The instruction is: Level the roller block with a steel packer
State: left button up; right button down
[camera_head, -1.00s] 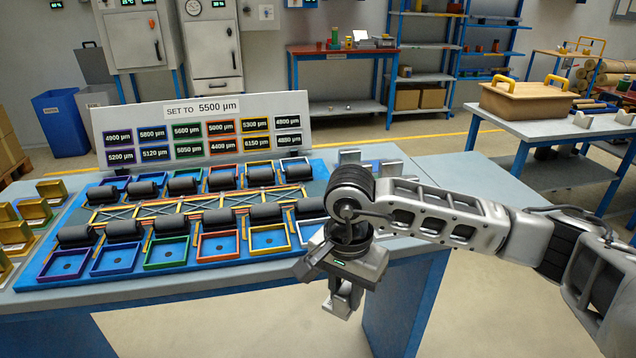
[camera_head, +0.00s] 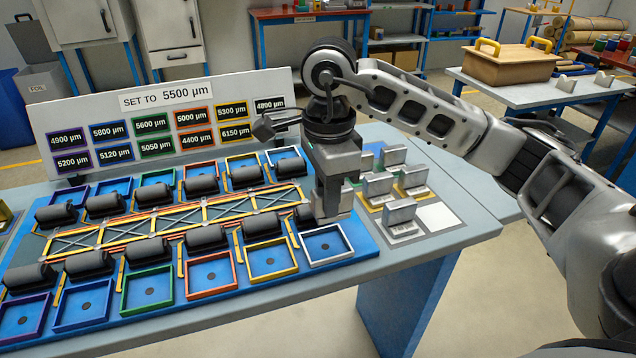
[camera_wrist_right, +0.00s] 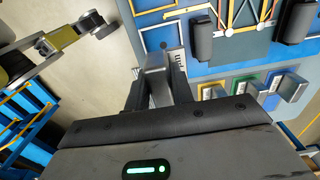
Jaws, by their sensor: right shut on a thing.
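My right gripper (camera_head: 327,205) points down at the right end of the blue roller board (camera_head: 372,243). It is shut on a grey steel packer (camera_wrist_right: 158,86), which shows between the fingers in the right wrist view. In the head view the gripper is just behind the white-framed tray (camera_head: 345,251) and in front of part of the end roller. Dark rollers (camera_head: 206,237) line both sides of the yellow and white lattice strip. More steel packers (camera_head: 398,213) stand on coloured bases to the right. The sign (camera_head: 180,97) reads SET TO 5500 µm. My left gripper is out of sight.
The sign board with its displays stands behind the rollers. Coloured empty trays (camera_head: 209,276) line the front edge. A bare white pad (camera_head: 439,216) lies right of the packers. A side table (camera_head: 545,108) holds a brown box (camera_head: 518,68).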

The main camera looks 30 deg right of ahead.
aim_at(324, 220)
jog(key=shift+s+r, duration=0.1)
jog(key=shift+s, duration=0.15)
jog(key=shift+w+a, duration=0.15)
jog(key=shift+a, duration=0.3)
jog(key=shift+f+b, duration=0.6)
jog(key=shift+d+f+b, duration=0.1)
jog(key=shift+f+b, duration=0.5)
jog(key=shift+f, duration=0.1)
notch_tip(324, 220, down, 3)
jog(key=shift+r+b, duration=0.15)
jog(key=shift+b, duration=1.1)
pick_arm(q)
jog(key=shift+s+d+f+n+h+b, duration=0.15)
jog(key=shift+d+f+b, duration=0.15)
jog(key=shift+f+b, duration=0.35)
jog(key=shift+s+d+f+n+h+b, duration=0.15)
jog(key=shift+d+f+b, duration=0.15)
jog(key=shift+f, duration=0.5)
pick_arm(e)
jog(key=shift+f, duration=1.1)
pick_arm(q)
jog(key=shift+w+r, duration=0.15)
pick_arm(e)
jog(key=c, duration=1.1)
grip_release()
